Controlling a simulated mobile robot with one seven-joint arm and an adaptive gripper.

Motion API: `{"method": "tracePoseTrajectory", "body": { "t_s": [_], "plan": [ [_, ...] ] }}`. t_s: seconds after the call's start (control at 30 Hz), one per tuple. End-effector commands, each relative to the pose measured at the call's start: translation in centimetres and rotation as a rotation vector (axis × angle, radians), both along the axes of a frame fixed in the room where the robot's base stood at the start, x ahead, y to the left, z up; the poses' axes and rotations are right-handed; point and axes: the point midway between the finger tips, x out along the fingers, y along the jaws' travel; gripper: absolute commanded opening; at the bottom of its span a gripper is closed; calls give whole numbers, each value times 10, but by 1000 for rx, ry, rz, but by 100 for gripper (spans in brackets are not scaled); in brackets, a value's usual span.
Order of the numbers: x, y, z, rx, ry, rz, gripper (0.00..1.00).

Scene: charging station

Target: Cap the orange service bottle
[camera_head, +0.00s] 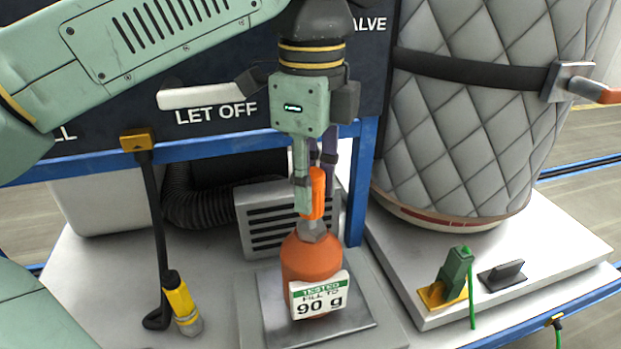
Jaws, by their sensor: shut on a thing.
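My gripper (311,198) points down directly over the bottle and is shut on a tall orange piece, which looks like the cap (318,192). The cap's lower end is right at the top of the neck. I cannot tell whether it touches or is seated. One finger hides part of the cap.
A large grey quilted tank (460,110) stands to the right. A green connector (456,275) and a dark block (502,276) sit on the white base before it. A blue frame (362,180) and grey vent box (275,215) are behind.

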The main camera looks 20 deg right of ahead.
Motion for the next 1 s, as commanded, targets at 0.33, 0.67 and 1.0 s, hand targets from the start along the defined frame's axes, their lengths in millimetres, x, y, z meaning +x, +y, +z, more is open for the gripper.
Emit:
{"method": "tracePoseTrajectory", "body": {
  "t_s": [0.33, 0.67, 1.0],
  "plan": [
    [0, 0, -10, 0, 0, 0, 7],
    [0, 0, -18, 1, 1, 0, 7],
    [0, 0, -22, 0, 0, 0, 32]
  ]
}}
